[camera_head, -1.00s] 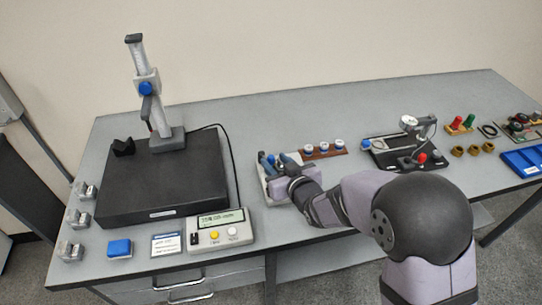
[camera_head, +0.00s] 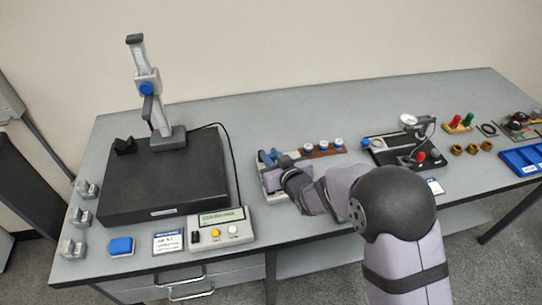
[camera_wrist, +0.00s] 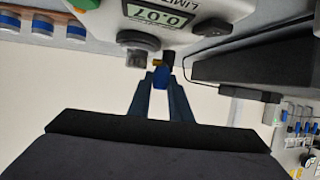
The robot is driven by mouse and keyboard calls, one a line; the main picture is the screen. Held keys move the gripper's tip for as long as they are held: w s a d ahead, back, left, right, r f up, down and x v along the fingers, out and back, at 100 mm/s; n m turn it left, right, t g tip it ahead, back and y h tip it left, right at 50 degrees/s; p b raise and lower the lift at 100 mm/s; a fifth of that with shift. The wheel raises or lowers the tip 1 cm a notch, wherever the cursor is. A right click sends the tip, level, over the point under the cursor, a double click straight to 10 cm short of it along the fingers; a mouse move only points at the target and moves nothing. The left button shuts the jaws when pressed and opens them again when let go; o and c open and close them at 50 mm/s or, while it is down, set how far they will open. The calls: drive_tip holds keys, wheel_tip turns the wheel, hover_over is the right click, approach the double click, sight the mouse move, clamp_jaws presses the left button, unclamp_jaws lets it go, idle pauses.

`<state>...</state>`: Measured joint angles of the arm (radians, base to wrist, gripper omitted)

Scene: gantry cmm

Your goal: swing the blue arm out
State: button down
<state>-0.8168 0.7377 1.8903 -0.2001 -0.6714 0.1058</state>
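In the wrist view, a small blue piece (camera_wrist: 160,76), which I take to be the blue arm, sits between the tips of my gripper (camera_wrist: 161,84). Both fingertips appear to close against its sides. It lies just below a pale instrument (camera_wrist: 185,32) with a digital display, beside a brass-coloured bit and dark knobs. The rest of the blue arm is hidden by the fingers. In the head view, my wrist covers much of a pale fixture (camera_head: 271,182) with blue parts at the table's middle, so my fingertips are not clear there.
A black slab (camera_head: 165,190) with a gauge stand (camera_head: 148,90) is to the left, and a display box (camera_head: 219,231) is in front. A row of white-and-blue capped pieces (camera_head: 322,146) stands behind my wrist. A dark plate with a dial gauge (camera_head: 408,152) is to the right.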

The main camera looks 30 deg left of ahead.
drive_tip(key=shift+s+a+f+b, duration=0.1)
drive_tip(key=shift+s+b, duration=0.1)
drive_tip(key=shift+b, duration=0.35)
drive_tip(key=shift+m+t+h, duration=0.3)
drive_tip(key=shift+m+t, duration=0.1)
drive_tip(key=shift+s+a+m+t+h+b, duration=0.25)
drive_tip(key=shift+s+m+t+h+b, duration=0.2)
drive_tip(key=shift+m+h, duration=0.2)
drive_tip(key=shift+s+a+r+m+t+h+p, duration=0.15)
drive_tip(key=shift+m+t+h+p, duration=0.25)
drive_tip(key=shift+m+h+p, duration=0.2)
drive_tip(key=shift+s+a+r+m+t+h+p, duration=0.15)
drive_tip(key=shift+m+t+h+p, duration=0.25)
drive_tip(key=shift+p, duration=0.25)
drive_tip(key=m+h+p, duration=0.1)
drive_tip(key=m+t+h+p, duration=0.1)
drive_tip(key=shift+s+a+f+p, duration=0.15)
drive_tip(key=shift+s+a+p, duration=0.1)
drive_tip(key=shift+p, duration=0.1)
drive_tip(key=c, duration=1.6)
unclamp_jaws()
drive_tip(key=shift+c, duration=0.2)
